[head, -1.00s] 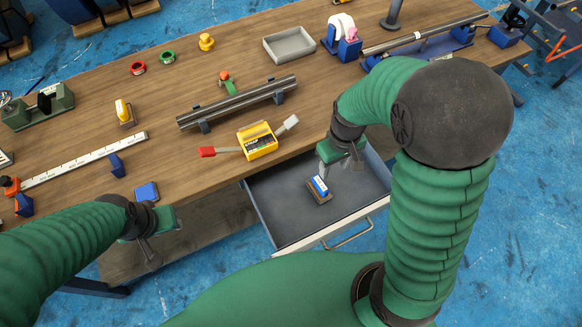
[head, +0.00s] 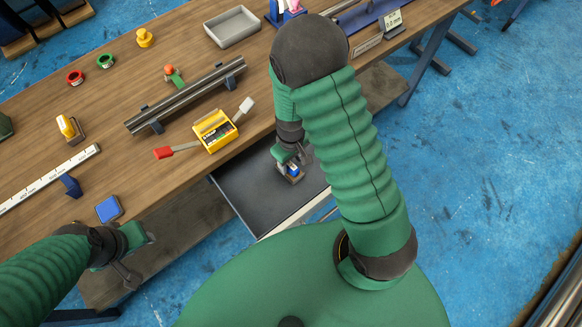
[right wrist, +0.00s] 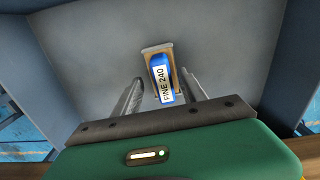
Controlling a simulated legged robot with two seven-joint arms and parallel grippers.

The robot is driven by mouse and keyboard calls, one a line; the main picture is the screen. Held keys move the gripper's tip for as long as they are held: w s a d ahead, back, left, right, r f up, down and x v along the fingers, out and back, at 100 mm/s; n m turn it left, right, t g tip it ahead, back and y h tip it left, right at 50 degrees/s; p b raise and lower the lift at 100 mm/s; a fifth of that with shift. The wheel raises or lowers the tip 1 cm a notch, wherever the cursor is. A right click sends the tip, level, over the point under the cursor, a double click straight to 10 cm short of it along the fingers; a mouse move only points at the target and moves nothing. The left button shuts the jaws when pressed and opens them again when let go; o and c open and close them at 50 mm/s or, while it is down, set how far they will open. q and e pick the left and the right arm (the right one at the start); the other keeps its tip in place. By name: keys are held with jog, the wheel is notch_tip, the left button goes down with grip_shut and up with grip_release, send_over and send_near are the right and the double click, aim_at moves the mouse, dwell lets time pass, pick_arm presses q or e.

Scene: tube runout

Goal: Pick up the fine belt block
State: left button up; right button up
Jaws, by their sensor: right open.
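The fine belt block (right wrist: 161,78) lies in the open drawer (head: 247,194). It has a blue top with a white label reading FINE 240 and a tan-brown base. In the head view the block (head: 293,169) is partly covered by my right gripper. My right gripper (right wrist: 160,93) is open, with one finger on each side of the block's near end in the right wrist view. I cannot tell whether the fingers touch it. My right gripper also shows in the head view (head: 291,167) inside the drawer. My left gripper (head: 131,279) hangs by the table's front edge, its jaws unclear.
The drawer's walls (right wrist: 50,60) stand around the right gripper. On the table (head: 110,160) are a yellow box (head: 214,131) with two paddle-like handles, a metal tube (head: 188,95) on supports, a grey tray (head: 232,27) and a blue block (head: 109,209).

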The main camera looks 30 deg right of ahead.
jog(key=shift+f, duration=0.7)
jog(key=shift+w+a+f, duration=0.1)
jog(key=shift+a, duration=0.3)
jog(key=shift+c, duration=0.3)
jog(key=shift+d, duration=0.25)
jog(key=c, duration=1)
pick_arm(q)
jog(key=shift+a+f, duration=0.25)
jog(key=shift+a, duration=0.05)
pick_arm(e)
grip_shut()
pick_arm(q)
jog(key=shift+w+a, duration=0.1)
pick_arm(e)
jog(key=shift+a, duration=0.15)
jog(key=shift+r, duration=0.2)
